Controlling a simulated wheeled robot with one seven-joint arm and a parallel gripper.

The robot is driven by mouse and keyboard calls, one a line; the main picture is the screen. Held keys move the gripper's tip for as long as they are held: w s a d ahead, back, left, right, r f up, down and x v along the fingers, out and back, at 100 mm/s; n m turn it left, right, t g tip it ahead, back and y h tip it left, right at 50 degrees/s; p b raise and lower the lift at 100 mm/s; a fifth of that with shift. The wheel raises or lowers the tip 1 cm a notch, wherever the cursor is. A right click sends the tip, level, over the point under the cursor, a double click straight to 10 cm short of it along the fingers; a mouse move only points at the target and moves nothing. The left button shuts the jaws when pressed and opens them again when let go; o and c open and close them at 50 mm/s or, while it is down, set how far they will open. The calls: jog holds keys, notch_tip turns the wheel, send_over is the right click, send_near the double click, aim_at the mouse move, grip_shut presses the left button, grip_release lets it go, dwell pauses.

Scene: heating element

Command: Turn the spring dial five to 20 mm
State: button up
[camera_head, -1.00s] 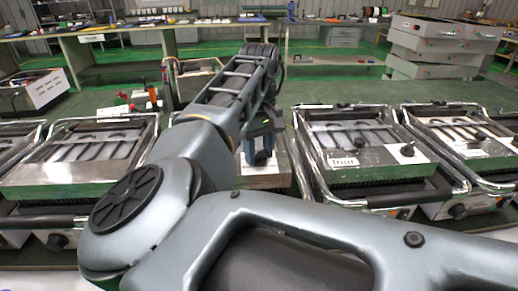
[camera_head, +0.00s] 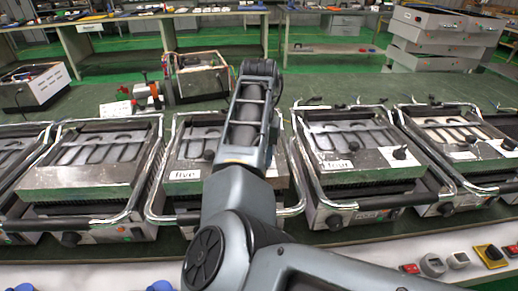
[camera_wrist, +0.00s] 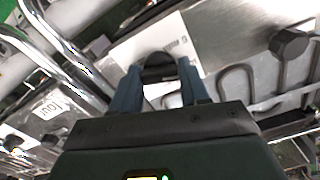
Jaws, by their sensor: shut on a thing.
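The press labelled "five" (camera_head: 186,175) stands in the middle of the row in the head view, partly covered by my arm. In the wrist view my gripper (camera_wrist: 158,72) has its two blue fingers around a dark rounded knob (camera_wrist: 157,60), the dial. It is shut on this dial. A pale plate with small markings (camera_wrist: 185,42) lies behind the dial, but the scale is too small to read. In the head view my arm hides the gripper and the dial.
A second black knob (camera_wrist: 290,43) stands to the right in the wrist view. The press labelled "four" (camera_head: 340,165) is close on the right, with chrome handle bars between. Another press (camera_head: 85,155) stands on the left. A front ledge holds red and yellow switches (camera_head: 490,255).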

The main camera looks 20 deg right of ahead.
jog(key=m+p, duration=0.2)
jog(key=m, duration=0.4)
jog(key=shift+r+m, duration=0.1)
jog(key=shift+m, duration=0.2)
jog(key=m, duration=0.6)
jog(key=shift+p, duration=0.4)
jog(key=m, duration=0.6)
jog(key=shift+w+m, duration=0.1)
jog(key=shift+m, duration=0.2)
jog(key=m, duration=0.3)
jog(key=shift+m, duration=0.3)
jog(key=shift+m+b, duration=0.55)
jog(key=shift+m, duration=1.15)
jog(key=o, duration=1.1)
jog(key=shift+c, duration=0.2)
